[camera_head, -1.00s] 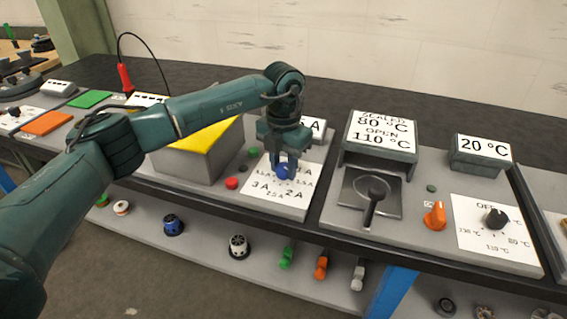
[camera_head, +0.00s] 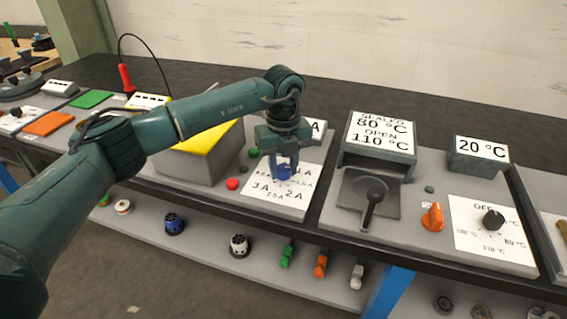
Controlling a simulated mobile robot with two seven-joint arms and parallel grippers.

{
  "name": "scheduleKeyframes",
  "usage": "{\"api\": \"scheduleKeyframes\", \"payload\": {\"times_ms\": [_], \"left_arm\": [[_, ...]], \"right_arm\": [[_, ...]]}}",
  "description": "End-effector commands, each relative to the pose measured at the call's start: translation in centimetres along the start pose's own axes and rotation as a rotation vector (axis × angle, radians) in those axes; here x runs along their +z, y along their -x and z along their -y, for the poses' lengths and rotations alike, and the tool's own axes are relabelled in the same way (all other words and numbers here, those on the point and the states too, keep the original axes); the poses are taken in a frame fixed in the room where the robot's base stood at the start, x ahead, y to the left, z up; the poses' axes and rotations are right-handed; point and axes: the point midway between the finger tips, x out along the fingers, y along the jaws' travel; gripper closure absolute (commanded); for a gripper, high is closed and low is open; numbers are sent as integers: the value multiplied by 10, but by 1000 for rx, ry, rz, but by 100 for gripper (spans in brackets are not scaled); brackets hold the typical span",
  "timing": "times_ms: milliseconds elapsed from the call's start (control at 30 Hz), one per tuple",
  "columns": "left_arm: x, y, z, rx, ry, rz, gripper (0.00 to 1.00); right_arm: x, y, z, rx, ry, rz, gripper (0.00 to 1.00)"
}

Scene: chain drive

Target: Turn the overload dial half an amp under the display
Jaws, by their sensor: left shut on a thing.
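My left gripper (camera_head: 283,170) points down from above and is shut on the dial. The fingers hide the dial's pointer, so its setting cannot be read. The display (camera_head: 318,129) stands behind the dial; my gripper and wrist cover most of it and only an "A" shows. My right gripper is not in view.
A red button (camera_head: 232,184) and a green button (camera_head: 253,152) sit left of the dial. A grey box with a yellow top (camera_head: 207,141) stands farther left.

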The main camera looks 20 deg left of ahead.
Motion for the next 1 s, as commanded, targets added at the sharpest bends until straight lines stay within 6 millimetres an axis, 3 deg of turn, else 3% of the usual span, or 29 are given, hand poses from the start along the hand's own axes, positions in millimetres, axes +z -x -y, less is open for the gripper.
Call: {"api": "scheduleKeyframes", "payload": {"times_ms": [500,1000], "left_arm": [[1,2,0,-2,344,2,91],[1,1,0,-3,410,2,91]], "right_arm": [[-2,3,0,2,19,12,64],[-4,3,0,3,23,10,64]]}}
